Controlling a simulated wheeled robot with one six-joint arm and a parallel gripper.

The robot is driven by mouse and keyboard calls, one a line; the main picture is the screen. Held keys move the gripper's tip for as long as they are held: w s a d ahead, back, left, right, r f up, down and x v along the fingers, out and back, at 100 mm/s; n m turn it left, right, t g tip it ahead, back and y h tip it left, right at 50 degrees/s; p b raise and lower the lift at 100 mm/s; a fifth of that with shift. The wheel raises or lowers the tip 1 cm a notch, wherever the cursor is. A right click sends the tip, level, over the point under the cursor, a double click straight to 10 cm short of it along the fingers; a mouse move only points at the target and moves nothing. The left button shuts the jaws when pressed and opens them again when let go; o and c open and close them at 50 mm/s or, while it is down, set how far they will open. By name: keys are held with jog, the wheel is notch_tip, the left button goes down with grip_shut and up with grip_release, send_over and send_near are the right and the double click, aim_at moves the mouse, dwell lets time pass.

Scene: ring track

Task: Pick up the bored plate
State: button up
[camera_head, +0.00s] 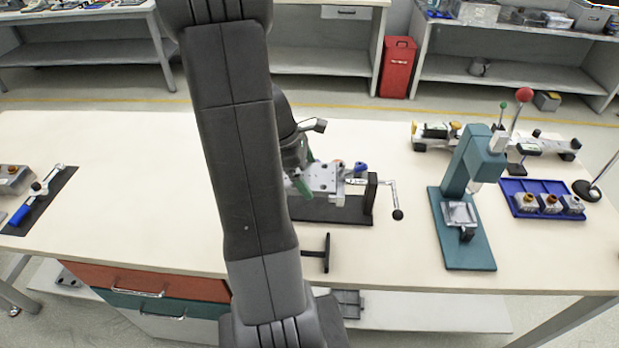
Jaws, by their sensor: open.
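A light grey metal plate with small dark holes (324,178) sits on a dark fixture with a crank, just right of my arm near the middle of the table; it looks like the bored plate. Its left end is hidden behind my arm. My gripper (306,172) is largely hidden behind my arm. Green parts that look like its fingertips show above and below the plate's left end. The gripper is open; I cannot tell whether it touches the plate.
A teal press (468,170) with a square metal piece on its base stands to the right. Beyond it are a blue tray (549,187) with several small blocks and a lamp-like stand. A black T-shaped handle (327,253) lies in front of the fixture. The table's left middle is clear.

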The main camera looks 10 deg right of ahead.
jog(key=shift+c, duration=0.4)
jog(key=c, duration=1.2)
jog(key=shift+o, duration=0.2)
jog(key=shift+r, duration=0.1)
